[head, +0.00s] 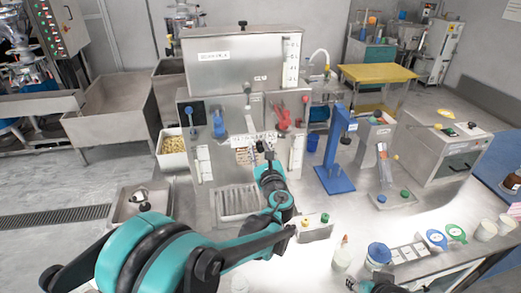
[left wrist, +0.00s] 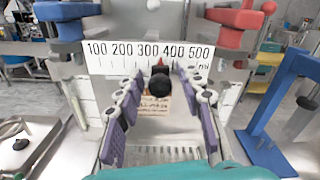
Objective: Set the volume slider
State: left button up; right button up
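The volume slider has a round black knob (left wrist: 160,86) with a small red pointer (left wrist: 158,65) above it. The pointer stands near the 300 mark on a white scale plate (left wrist: 112,62), marked 100 to 500 mL, on the machine front (head: 200,185). My left gripper (left wrist: 161,80) is open, with its purple-padded fingers on either side of the knob. A gap shows on both sides. In the head view the left gripper (head: 264,152) is at the scale and hides most of the knob area. A dark part at the bottom right may be my right gripper (head: 380,286), mostly cut off.
A blue lever (head: 218,124) and a red lever (head: 283,115) flank the scale above. A blue press stand (head: 335,150) is to the right. A small box with yellow and green buttons (head: 314,228) stands near my left forearm. A drip grate (head: 238,200) lies below.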

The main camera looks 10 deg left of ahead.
pick_arm(q)
grip_shut()
jog(key=shift+s+a, duration=0.3)
jog(key=shift+a, duration=0.45)
jog(key=shift+s+a, duration=0.35)
jog(key=shift+a, duration=0.35)
jog(key=shift+s+a, duration=0.3)
jog(key=shift+a, duration=0.45)
jog(key=shift+d, duration=0.1)
jog(key=shift+o, duration=1.8)
grip_release()
send_near(245, 145)
jog(key=v, duration=0.5)
jog(key=shift+s+d, duration=0.1)
jog(key=shift+s, duration=0.1)
